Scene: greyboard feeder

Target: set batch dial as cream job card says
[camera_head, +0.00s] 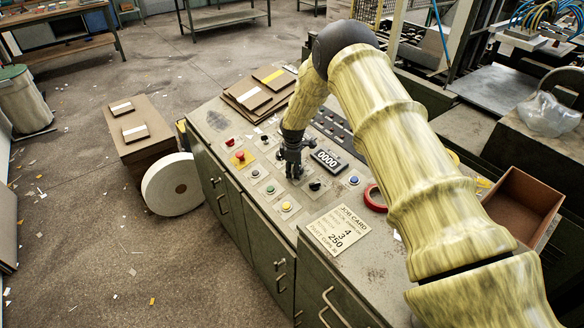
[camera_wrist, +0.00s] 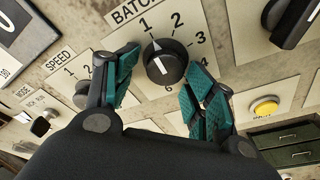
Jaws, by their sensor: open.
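The batch dial (camera_wrist: 168,66) is a round black knob on a cream plate, with its label partly cut off in the wrist view. Numbers 1, 2, 3 and 6 show around it; others are partly hidden. Its white pointer tip is nearest the 1. My gripper (camera_wrist: 161,75) is open, with a teal-padded finger on either side of the dial; I cannot tell whether they touch it. In the head view my gripper (camera_head: 293,168) is over the control panel and hides the dial. The cream job card (camera_head: 339,231) shows large 4, 3 and 250; its small labels are blurred.
The speed dial (camera_wrist: 84,93) is close to my left finger. A yellow button (camera_wrist: 265,106) is at right. A counter (camera_head: 327,159) reading 0000 and a red tape roll (camera_head: 375,197) are on the cabinet. An open brown box (camera_head: 522,205) stands at right.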

